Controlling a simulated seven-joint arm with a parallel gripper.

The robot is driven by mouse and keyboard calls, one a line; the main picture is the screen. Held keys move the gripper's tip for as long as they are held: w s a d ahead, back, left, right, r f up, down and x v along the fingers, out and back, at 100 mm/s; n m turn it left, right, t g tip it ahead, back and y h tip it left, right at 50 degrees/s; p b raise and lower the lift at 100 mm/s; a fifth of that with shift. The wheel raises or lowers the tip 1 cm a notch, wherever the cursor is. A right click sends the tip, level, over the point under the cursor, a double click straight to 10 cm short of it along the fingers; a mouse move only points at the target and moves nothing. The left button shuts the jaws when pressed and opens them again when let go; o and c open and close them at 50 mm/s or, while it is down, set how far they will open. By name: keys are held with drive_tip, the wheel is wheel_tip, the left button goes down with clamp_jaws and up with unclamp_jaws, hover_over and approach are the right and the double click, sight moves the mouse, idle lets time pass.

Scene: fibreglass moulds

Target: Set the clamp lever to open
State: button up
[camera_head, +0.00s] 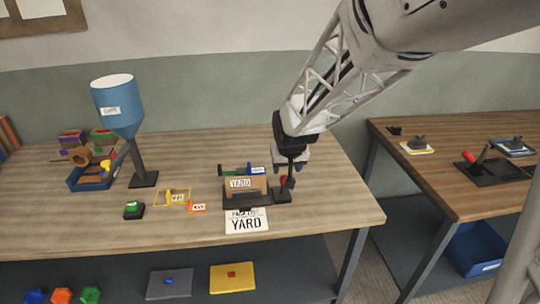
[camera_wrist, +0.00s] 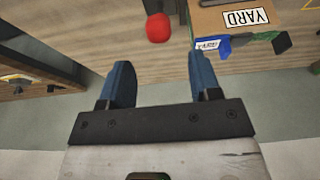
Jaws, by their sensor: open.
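A lever with a red knob (camera_head: 283,181) stands at the right end of a dark base plate (camera_head: 240,198) on the main table. In the wrist view the red knob (camera_wrist: 158,28) lies ahead of the gap between my fingertips, apart from them. My gripper (camera_head: 290,163) is open and empty, above and behind the lever; its two blue fingers also show in the wrist view (camera_wrist: 162,78). My gripper partly covers the lever in the head view, so its exact angle is hard to tell. A cardboard-brown block labelled YARD (camera_head: 244,184) sits on the plate beside the lever.
A blue and green bar (camera_head: 240,171) lies behind the block. A YARD sign (camera_head: 246,221) lies in front. A blue hopper (camera_head: 114,103), a blue tray (camera_head: 90,178) and small coloured pieces stand left. Another red-handled fixture (camera_head: 488,168) is on the right table.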

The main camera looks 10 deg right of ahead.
sight(285, 175)
drive_tip(key=shift+x, duration=3.85)
clamp_jaws()
